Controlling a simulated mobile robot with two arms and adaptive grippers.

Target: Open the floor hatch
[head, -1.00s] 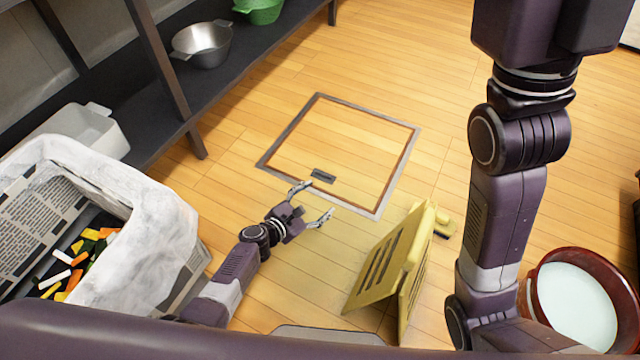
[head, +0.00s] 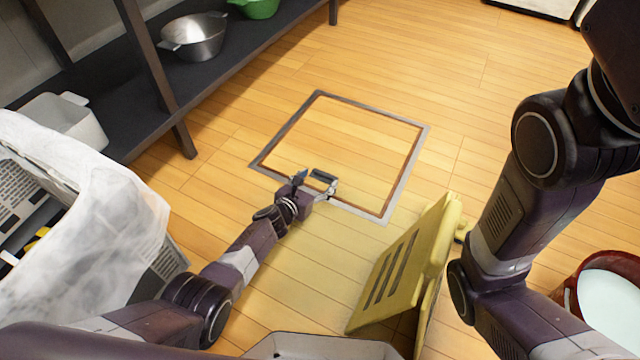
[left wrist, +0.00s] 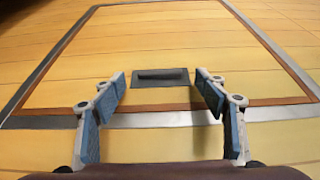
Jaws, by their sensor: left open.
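The floor hatch (head: 345,140) is a closed square wood panel in a grey metal frame, flush with the floor. Its dark recessed handle (head: 323,176) lies near the hatch's front edge. In the left wrist view the handle (left wrist: 160,77) is centred just beyond my fingertips. My left gripper (head: 317,183) is open and empty, at the hatch's front edge with its fingers on either side of the handle. In the left wrist view its two blue-padded fingers (left wrist: 160,92) are spread apart. I cannot tell whether they touch the floor. My right gripper is out of view; only its arm shows.
A yellow folding floor sign (head: 405,265) stands right of my left arm. A lined crate (head: 95,190) is at left. A dark shelf (head: 140,100) holds a metal pot (head: 195,38). A red bucket (head: 590,285) stands at lower right. Floor beyond the hatch is clear.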

